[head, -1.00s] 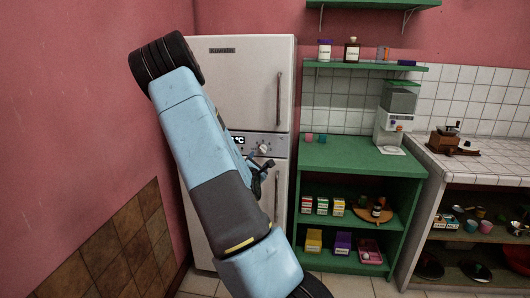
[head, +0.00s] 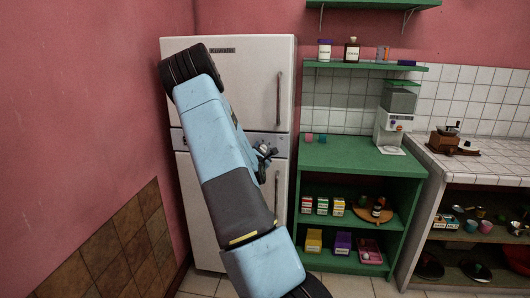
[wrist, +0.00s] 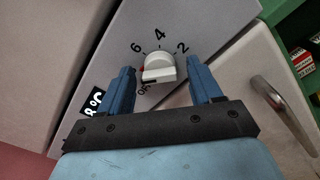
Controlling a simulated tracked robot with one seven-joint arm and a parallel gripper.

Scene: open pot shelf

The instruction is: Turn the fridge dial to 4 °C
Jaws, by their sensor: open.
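The white fridge (head: 252,85) stands at the back left in the head view, with a control strip between its two doors. In the wrist view the dial (wrist: 159,68) is a pale round knob with a raised grip bar. The marks 6, 4 and 2 show above it, and an off mark below it. A bit of red shows at its left edge; its exact setting is unclear. A black display (wrist: 95,101) shows "8°C", close to the left finger. My gripper (wrist: 162,69) is open, its blue fingers either side of the dial with gaps visible.
A curved fridge handle (wrist: 268,92) is right of the right finger in the wrist view. A green shelf unit (head: 345,155) with boxes stands right of the fridge, then a tiled counter (head: 480,165). The pink wall (head: 90,100) is close on the left.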

